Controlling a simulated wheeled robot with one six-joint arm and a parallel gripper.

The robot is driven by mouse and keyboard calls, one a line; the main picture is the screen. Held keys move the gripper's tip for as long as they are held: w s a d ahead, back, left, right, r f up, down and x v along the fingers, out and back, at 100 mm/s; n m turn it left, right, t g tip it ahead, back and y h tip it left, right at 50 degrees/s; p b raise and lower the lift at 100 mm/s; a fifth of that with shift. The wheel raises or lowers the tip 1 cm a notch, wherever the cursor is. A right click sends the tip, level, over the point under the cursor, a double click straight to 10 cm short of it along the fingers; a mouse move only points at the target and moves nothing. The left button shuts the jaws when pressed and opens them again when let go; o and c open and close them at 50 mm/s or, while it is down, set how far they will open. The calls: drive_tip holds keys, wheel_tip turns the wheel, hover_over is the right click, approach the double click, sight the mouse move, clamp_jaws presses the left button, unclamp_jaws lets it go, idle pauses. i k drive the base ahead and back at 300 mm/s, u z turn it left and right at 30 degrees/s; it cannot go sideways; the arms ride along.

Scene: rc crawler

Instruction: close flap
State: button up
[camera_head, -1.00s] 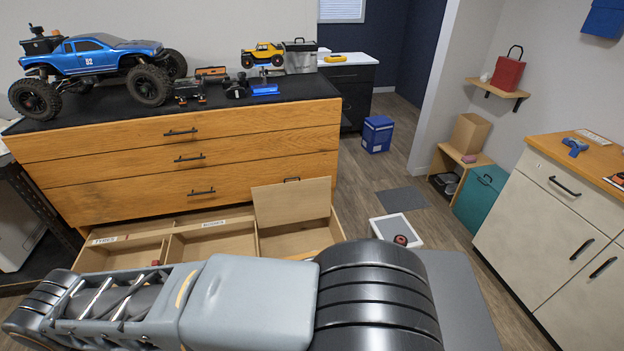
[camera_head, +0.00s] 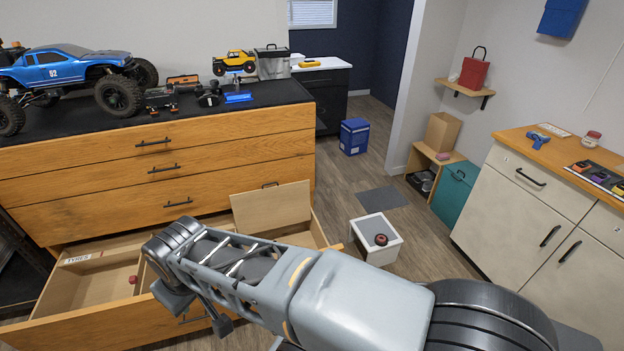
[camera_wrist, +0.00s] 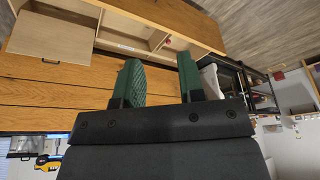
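The flap (camera_head: 271,208) is a pale wooden panel with a dark handle on its top edge. It stands tilted up at the right compartment of the open bottom drawer (camera_head: 95,328). The flap also shows at the upper left of the upside-down wrist view (camera_wrist: 50,38). My gripper (camera_wrist: 160,82) has two green fingers spread apart with nothing between them. It is apart from the flap. In the head view my arm crosses in front of the drawer and hides part of its compartments; the fingers are not clear there.
A small red item (camera_head: 133,279) lies in the drawer's left compartment. A white box (camera_head: 378,252) with a red round item on top stands on the floor right of the drawer. The cabinet (camera_head: 545,205) is at the right.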

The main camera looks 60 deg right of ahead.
sight(269, 208)
drive_tip(key=z, duration=0.85)
drive_tip(key=i, duration=1)
